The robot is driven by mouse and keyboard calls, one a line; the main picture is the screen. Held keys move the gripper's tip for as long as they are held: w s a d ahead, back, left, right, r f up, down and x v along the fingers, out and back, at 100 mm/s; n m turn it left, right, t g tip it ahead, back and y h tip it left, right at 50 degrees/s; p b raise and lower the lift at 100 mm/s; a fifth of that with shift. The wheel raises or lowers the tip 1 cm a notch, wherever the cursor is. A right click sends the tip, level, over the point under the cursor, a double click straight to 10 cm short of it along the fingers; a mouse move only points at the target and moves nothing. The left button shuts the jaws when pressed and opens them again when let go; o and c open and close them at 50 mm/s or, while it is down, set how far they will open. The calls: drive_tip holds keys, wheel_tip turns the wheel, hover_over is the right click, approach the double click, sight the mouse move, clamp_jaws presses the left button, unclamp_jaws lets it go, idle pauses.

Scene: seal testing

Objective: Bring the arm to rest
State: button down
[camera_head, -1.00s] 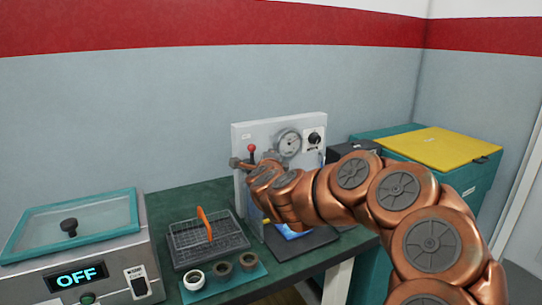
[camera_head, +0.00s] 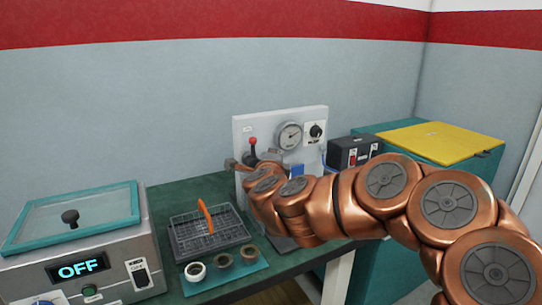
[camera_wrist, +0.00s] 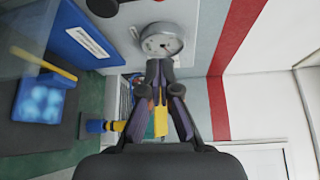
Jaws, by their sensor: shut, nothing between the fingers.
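My copper arm (camera_head: 390,185) reaches in from the right in the camera_head view, across the front of the grey test panel (camera_head: 247,128). My gripper (camera_wrist: 160,72) shows in the camera_wrist view with its fingertips together and nothing held. The panel's round gauge (camera_wrist: 162,42) appears just beyond the fingertips in that view; I cannot tell how far away it is. In the camera_head view the wrist end of the arm hides the lower part of the panel, and the fingers cannot be made out clearly.
The green bench (camera_head: 180,190) holds a bath reading OFF (camera_head: 80,270), a wire basket (camera_head: 185,240) with an orange handle and a teal mat (camera_head: 245,278) with three rings. A black box (camera_head: 345,152) and a teal cabinet with a yellow lid (camera_head: 435,143) stand right of the panel.

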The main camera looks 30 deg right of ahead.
idle(0.4)
drive_tip(key=s+a+r+n+y+p, duration=0.15)
drive_tip(key=a+n+y+p, duration=0.25)
drive_tip(key=a+n+y, duration=1.35)
drive_tip(key=s+a+f+n+g+h+p, duration=0.1)
drive_tip(key=s+a+f+g+h, duration=0.15)
drive_tip(key=a, duration=0.25)
drive_tip(key=s+a+f+n+g+h+p, duration=0.1)
drive_tip(key=s+a, duration=0.3)
drive_tip(key=a, duration=0.2)
drive_tip(key=s+f+n+g+p, duration=0.1)
drive_tip(key=s+f+n+g, duration=0.15)
drive_tip(key=s, duration=0.35)
drive_tip(key=s+f+n+g+p, duration=0.2)
drive_tip(key=s+f+g, duration=0.1)
drive_tip(key=s, duration=0.4)
drive_tip(key=s+d+n+g+h+p, duration=0.1)
drive_tip(key=s+d+g+h, duration=0.1)
drive_tip(key=s, duration=0.7)
drive_tip(key=s+d+n+g+h+p, duration=0.1)
drive_tip(key=s+d+g, duration=0.3)
drive_tip(key=s, duration=0.5)
drive_tip(key=shift+d+f+n+g+h, duration=0.3)
drive_tip(key=shift+f+g+h, duration=0.15)
drive_tip(key=shift+h, duration=0.15)
drive_tip(key=c, duration=1.9)
unclamp_jaws()
